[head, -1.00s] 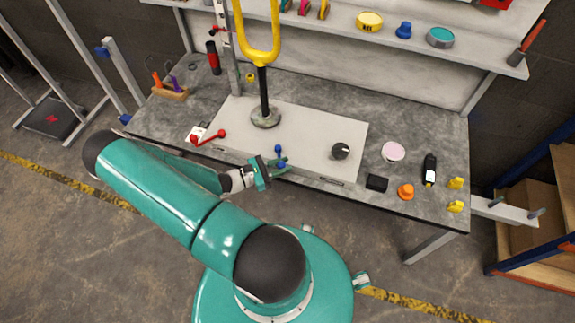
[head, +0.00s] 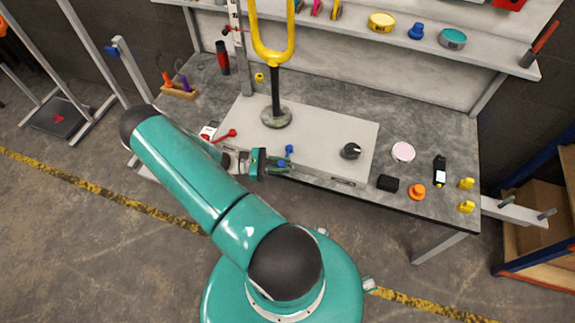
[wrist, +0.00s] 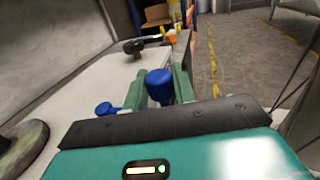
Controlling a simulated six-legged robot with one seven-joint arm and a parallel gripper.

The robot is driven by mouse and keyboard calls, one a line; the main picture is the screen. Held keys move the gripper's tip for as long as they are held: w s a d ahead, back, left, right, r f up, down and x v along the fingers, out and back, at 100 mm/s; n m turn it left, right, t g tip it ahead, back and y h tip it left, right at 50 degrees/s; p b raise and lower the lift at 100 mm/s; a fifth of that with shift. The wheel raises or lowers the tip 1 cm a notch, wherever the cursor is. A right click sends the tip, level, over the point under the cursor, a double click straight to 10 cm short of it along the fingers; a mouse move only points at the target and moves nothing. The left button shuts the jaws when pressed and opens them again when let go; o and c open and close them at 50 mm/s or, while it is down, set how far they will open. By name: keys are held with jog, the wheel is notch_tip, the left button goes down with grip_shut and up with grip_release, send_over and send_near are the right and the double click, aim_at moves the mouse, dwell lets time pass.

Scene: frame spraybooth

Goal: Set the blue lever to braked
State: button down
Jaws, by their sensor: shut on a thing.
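The blue lever (head: 289,149) stands at the front edge of the pale plate (head: 325,160) on the workbench. The lever's lower part is hidden by my fingers and the gripper body. I see no readable position marks for the lever.
A red lever (head: 225,135) lies left on the plate, close to my arm. A yellow fork on a black post (head: 275,90) rises behind. A black dial (head: 350,151) sits at the right. A black box (head: 388,183) and an orange knob (head: 417,191) are further right.

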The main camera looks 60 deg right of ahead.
jog(key=shift+w+m+g+y, duration=0.3)
jog(key=shift+w+m+y, duration=0.5)
jog(key=shift+y, duration=0.4)
jog(key=shift+w+m+g+y, duration=0.3)
jog(key=shift+w+m+y, duration=0.45)
jog(key=shift+y, duration=0.45)
jog(key=c, duration=1.2)
grip_release()
jog(key=shift+o, duration=0.2)
jog(key=s+a+r, duration=0.8)
jog(key=a+r, duration=0.3)
jog(key=r, duration=0.2)
jog(key=shift+a, duration=0.4)
